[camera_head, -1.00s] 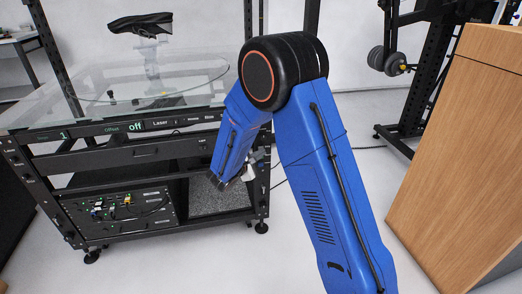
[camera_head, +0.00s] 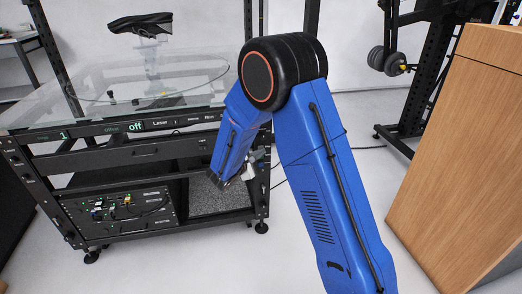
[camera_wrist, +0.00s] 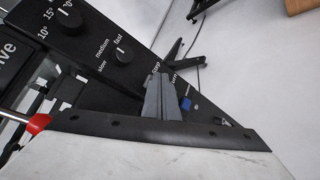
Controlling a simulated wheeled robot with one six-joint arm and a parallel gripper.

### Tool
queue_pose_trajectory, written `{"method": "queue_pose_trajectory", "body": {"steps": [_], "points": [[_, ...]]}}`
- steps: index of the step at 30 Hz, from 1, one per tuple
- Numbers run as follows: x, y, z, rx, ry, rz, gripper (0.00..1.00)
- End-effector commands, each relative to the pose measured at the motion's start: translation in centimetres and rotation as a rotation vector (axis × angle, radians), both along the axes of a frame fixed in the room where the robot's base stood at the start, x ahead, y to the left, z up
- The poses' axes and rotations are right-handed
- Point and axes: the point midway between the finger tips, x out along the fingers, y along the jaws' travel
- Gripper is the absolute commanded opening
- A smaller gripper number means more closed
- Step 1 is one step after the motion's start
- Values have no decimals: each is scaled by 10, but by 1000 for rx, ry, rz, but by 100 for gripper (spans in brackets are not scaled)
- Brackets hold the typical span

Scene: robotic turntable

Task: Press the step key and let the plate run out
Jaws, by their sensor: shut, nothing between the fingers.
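The turntable has a round glass plate (camera_head: 150,85) on top of a black frame. A dark shoe-like object (camera_head: 142,23) stands above it on a clear support. In the wrist view, the black control panel (camera_wrist: 85,60) carries knobs and white lettering. My gripper (camera_wrist: 160,82) is shut and empty, its grey fingers over the panel's narrow end. A small blue key (camera_wrist: 186,103) shows just right of the fingers. In the head view my arm mostly hides the gripper.
A speed knob (camera_wrist: 123,55) marked slow, medium and fast and an angle knob (camera_wrist: 69,20) sit left of my fingers. A red part (camera_wrist: 39,123) shows at the left. A wooden cabinet (camera_head: 462,160) stands at right. Open floor lies between cabinet and turntable.

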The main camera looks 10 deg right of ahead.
Motion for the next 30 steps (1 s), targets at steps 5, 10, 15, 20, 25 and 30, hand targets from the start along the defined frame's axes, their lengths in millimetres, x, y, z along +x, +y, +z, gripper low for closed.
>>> {"method": "queue_pose_trajectory", "body": {"steps": [5, 10, 15, 20, 25, 30], "points": [[2, 0, 0, 0, 0, 0, 0], [3, 0, 0, 0, 0, 0, 0], [2, 0, 0, 0, 0, 0, 0], [-1, 0, 0, 1, 0, 1, 0], [-8, 0, 0, 1, 0, 1, 0], [-15, 0, 0, 0, 0, 0, 0]]}}
